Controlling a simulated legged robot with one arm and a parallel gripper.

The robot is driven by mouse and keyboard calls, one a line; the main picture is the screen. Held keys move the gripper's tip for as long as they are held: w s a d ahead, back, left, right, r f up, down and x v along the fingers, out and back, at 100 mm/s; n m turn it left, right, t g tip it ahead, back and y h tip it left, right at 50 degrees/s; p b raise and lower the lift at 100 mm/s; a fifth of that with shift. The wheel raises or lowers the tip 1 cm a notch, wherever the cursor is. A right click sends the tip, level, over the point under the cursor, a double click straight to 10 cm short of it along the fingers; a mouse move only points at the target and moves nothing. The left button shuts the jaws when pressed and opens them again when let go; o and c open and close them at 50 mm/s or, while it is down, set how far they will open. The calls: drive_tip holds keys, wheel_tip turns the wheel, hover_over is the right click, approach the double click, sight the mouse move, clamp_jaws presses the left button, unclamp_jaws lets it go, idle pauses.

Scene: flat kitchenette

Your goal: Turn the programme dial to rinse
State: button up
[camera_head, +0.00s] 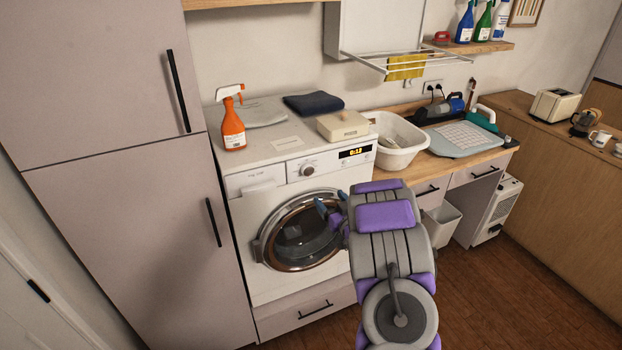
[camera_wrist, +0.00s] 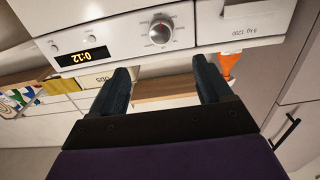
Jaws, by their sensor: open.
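The programme dial (camera_head: 307,170) is a round silver knob on the white front panel of the washing machine (camera_head: 240,215), left of a lit display (camera_head: 355,152) reading 0:12. In the wrist view the picture is upside down, and the dial (camera_wrist: 161,32) sits near the top middle with a small reddish mark on it. The marks around it are too small to read. My gripper (camera_wrist: 162,85) is open and empty, its two dark fingers apart and not touching the dial. In the head view my gripper (camera_head: 330,214) is in front of the round door, below the dial, partly hidden by my arm.
On top of the machine stand an orange spray bottle (camera_head: 232,120), a dark folded cloth (camera_head: 313,103) and a cream box (camera_head: 343,125). A white basin (camera_head: 398,155) is on the wooden counter to the right. A tall cabinet (camera_head: 110,200) stands close on the left.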

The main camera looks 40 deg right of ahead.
sight(309, 172)
drive_tip(key=b+x, duration=0.1)
drive_tip(key=x, duration=1.4)
drive_tip(key=shift+w+d+f+b, duration=0.1)
drive_tip(key=shift+w+d+b, duration=0.05)
drive_tip(key=shift+w+b, duration=0.15)
drive_tip(key=c, duration=1)
